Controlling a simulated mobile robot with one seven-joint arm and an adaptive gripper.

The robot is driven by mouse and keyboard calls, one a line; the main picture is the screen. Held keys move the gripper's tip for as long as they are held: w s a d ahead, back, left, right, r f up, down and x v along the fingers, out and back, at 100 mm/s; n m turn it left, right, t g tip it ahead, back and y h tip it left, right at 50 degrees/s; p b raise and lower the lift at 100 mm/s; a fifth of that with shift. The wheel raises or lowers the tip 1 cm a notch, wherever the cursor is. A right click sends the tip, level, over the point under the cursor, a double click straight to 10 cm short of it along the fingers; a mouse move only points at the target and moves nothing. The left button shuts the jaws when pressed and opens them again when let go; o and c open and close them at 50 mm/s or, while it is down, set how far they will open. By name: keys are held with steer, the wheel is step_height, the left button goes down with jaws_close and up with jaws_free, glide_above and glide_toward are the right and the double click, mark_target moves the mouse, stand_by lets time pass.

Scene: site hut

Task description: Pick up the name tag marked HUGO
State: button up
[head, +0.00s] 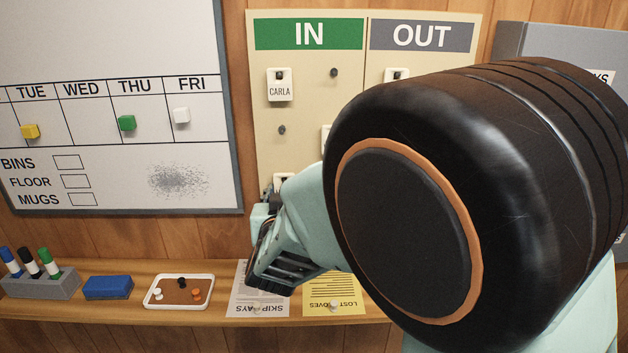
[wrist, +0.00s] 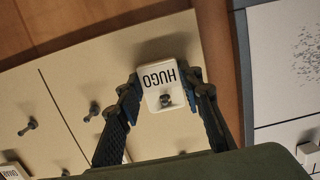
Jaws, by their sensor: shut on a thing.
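The name tag marked HUGO (wrist: 166,84) is a small white tag with black letters, seen upside down in the wrist view. My gripper (wrist: 165,90) is shut on it, with one dark finger at each side edge. A peg shows at the hole end of the tag, in front of the IN/OUT board; I cannot tell whether the tag still hangs on it. In the head view my gripper (head: 266,215) is at the board's lower left, and my arm hides much of the board. A sliver of a white tag (head: 283,179) shows just above my gripper.
The board (head: 300,110) carries a CARLA tag (head: 280,86), other partly hidden tags and bare pegs (head: 334,73). A whiteboard (head: 110,120) hangs close on the left. Below, a shelf holds a marker holder (head: 40,284), blue eraser (head: 108,288), pin tray (head: 180,305) and papers (head: 258,290).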

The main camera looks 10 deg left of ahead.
steer(key=shift+s, duration=0.1)
steer(key=f+v, duration=0.1)
steer(key=v, duration=0.5)
steer(key=shift+s, duration=0.4)
stand_by(0.6)
